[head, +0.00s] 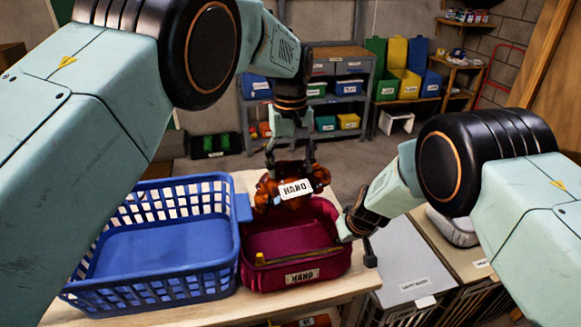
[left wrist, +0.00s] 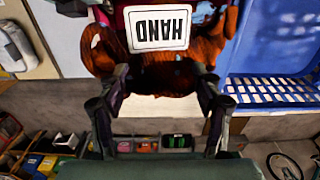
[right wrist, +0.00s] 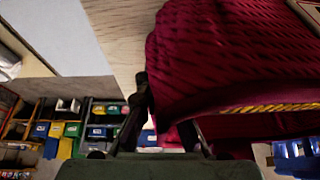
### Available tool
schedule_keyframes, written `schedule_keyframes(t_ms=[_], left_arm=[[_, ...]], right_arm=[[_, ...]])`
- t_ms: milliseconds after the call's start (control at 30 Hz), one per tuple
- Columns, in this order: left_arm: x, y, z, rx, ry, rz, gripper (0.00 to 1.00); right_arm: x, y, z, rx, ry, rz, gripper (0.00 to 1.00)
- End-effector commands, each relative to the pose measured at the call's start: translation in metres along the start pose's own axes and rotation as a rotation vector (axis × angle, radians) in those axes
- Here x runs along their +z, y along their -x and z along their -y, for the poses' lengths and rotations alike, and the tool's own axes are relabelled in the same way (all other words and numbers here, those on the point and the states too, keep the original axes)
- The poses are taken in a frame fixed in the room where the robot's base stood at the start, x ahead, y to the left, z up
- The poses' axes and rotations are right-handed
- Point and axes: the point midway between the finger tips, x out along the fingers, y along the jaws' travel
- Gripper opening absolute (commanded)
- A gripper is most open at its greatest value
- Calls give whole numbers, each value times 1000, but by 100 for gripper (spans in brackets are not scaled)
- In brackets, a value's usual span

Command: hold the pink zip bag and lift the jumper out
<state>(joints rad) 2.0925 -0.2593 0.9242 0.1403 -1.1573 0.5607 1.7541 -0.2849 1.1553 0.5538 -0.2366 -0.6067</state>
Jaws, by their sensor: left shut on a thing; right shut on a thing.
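The jumper (head: 266,190), a bunched orange-brown knit with bluish patches and a white HAND label, hangs over the back of the pink zip bag (head: 285,244). My left gripper (head: 291,163) is shut on its top from above; the left wrist view also shows the jumper (left wrist: 208,48) between the fingers. Its lower edge overlaps the bag's rear rim, so I cannot tell whether it is fully clear. The bag is open, deep magenta, with a HAND label and a yellow zip edge. My right gripper (head: 354,241) is shut on its right wall, seen close in the right wrist view (right wrist: 225,60).
A blue laundry basket (head: 150,285) stands left of the bag on the pale wooden table (head: 215,310). Grey lidded bins (head: 400,275) stand to the right, below my right arm. Shelves with coloured bins (head: 345,88) are at the back.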

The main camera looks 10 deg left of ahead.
Motion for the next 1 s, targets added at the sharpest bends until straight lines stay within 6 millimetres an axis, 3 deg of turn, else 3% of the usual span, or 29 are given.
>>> schedule_keyframes(t_ms=[400, 433, 733, 1000], left_arm=[[0, 1, 0, 1, 0, -2, 2], [0, 1, 0, 1, 0, -2, 2], [0, 1, 0, 1, 0, -2, 2], [0, 1, 0, 1, 0, -2, 2]], right_arm=[[0, 0, 0, 0, 0, 0, 0], [0, 0, 0, 0, 0, 0, 7], [0, 0, 0, 0, 0, 0, 32], [0, 0, 0, 0, 0, 0, 32]])
